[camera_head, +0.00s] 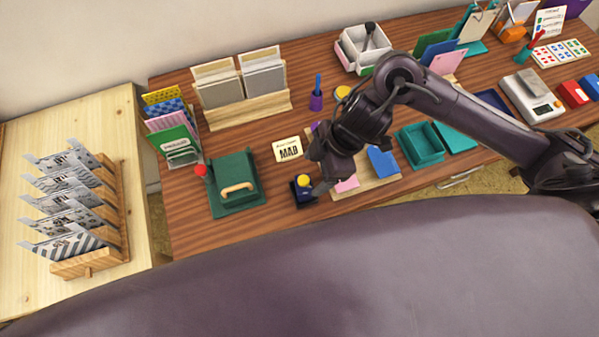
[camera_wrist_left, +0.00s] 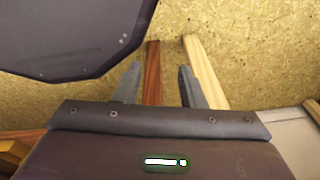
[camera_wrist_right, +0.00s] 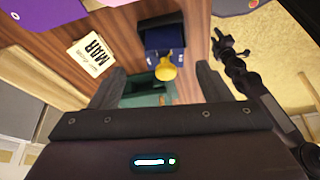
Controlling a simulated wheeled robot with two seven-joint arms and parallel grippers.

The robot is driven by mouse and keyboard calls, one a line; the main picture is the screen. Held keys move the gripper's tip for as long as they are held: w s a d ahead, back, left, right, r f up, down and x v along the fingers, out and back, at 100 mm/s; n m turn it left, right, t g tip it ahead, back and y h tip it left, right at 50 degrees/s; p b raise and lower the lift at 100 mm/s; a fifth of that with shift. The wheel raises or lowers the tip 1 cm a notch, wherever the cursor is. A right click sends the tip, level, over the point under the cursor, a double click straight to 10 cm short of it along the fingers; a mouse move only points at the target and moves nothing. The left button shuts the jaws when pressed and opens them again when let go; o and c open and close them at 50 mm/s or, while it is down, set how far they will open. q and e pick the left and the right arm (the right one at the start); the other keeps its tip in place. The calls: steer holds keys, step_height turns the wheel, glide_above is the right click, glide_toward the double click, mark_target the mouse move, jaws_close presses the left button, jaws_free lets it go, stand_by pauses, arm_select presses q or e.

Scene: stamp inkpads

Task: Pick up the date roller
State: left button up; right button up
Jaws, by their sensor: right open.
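A small dark blue block with a yellow knob (camera_head: 304,181), which looks like the date roller, stands near the table's front edge. In the right wrist view its blue body (camera_wrist_right: 160,42) and yellow knob (camera_wrist_right: 166,69) appear ahead of and between my right fingers. My right gripper (camera_head: 319,181) is open, just right of the block in the head view, and partly hides its surroundings. Its fingers (camera_wrist_right: 160,82) hold nothing. My left gripper (camera_wrist_left: 159,84) is open and empty over the floor; it is outside the head view.
A green inkpad (camera_head: 240,205) with a wooden handle lies left of the block. A MAR card (camera_head: 287,149) lies behind it. A board with pink and blue pieces (camera_head: 366,184) lies to the right. A letter rack (camera_head: 92,262) stands on the pale side table.

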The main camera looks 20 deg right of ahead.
mark_target(309, 181)
steer(key=f, duration=0.1)
steer(key=a+f, duration=0.1)
steer(key=f, duration=0.1)
steer(key=shift+s+a, duration=0.25)
steer(key=shift+s, duration=0.15)
steer(key=shift+x, duration=1.25)
steer(key=shift+w+a+f, duration=0.2)
steer(key=shift+a+f, duration=0.05)
steer(key=shift+f, duration=0.3)
steer(key=c, duration=0.6)
steer(key=shift+c, duration=1.3)
steer(key=c, duration=0.5)
arm_select(q)
steer(key=shift+g, duration=0.3)
steer(key=s, duration=0.4)
steer(key=shift+s+a+f, duration=0.1)
steer(key=shift+s+f, duration=0.05)
steer(key=shift+f, duration=0.2)
arm_select(e)
steer(key=shift+r, duration=0.15)
